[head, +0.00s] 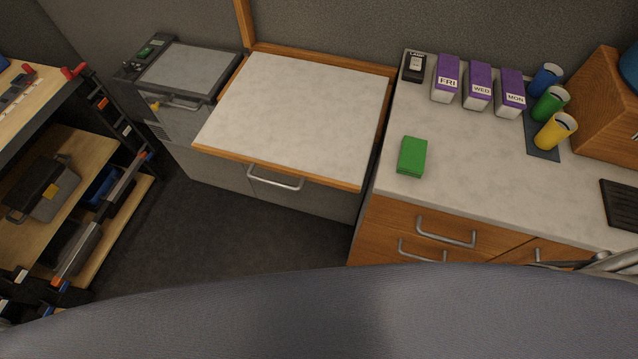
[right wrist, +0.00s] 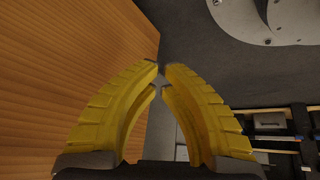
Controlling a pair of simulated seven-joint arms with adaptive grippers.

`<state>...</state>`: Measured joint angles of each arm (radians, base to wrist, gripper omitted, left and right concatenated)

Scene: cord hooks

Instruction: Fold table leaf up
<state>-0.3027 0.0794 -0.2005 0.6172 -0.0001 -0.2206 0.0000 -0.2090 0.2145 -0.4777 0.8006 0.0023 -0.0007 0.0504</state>
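The table leaf (head: 300,112) is a pale stone-look panel with a wooden front edge, in the middle of the head view. It lies about flat between a grey machine and the wooden counter, with a wooden frame along its back and right side. Its top is bare. A metal handle (head: 275,180) shows just below its front edge. My right gripper (right wrist: 161,68) shows in the right wrist view, its yellow fingers curving together almost tip to tip, with nothing between them. It is beside a wooden panel (right wrist: 65,70). My left gripper is not in view.
The counter (head: 465,165) at right holds a green block (head: 412,157), several purple boxes (head: 478,86) and coloured cups (head: 550,104). The grey machine (head: 185,72) stands left of the leaf. A tool shelf (head: 65,165) is at far left. The floor (head: 180,235) before the leaf is clear.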

